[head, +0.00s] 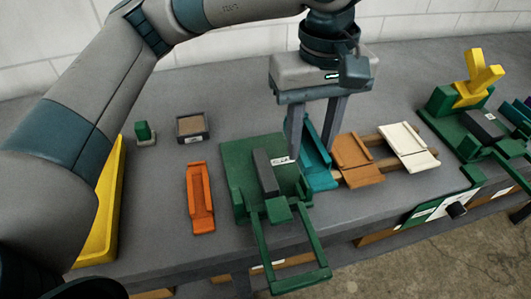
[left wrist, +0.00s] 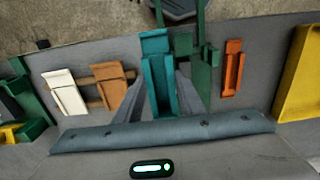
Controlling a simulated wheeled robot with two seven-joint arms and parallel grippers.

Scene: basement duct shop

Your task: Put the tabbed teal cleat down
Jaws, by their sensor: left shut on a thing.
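The teal cleat (head: 319,172) is held between the two fingers of my left gripper (head: 312,150). It is long and channel-shaped, with a wider flat tab at the end toward the front edge. In the left wrist view the teal cleat (left wrist: 155,72) lies lengthwise between the fingers. In the head view it is between the green fixture (head: 237,160) and the brown-orange cleat (head: 356,160) on the wooden rails (head: 376,138). I cannot tell whether its underside touches the rails or bench. A finger hides part of it. My right gripper is not in view.
A white cleat (head: 405,143) lies on the rails. An orange cleat (head: 200,197) lies left of the green fixture, near a small box (head: 192,128) and a yellow tray (head: 106,205). Another green fixture with a yellow lever (head: 477,80) stands right. Grey bench behind the rails is clear.

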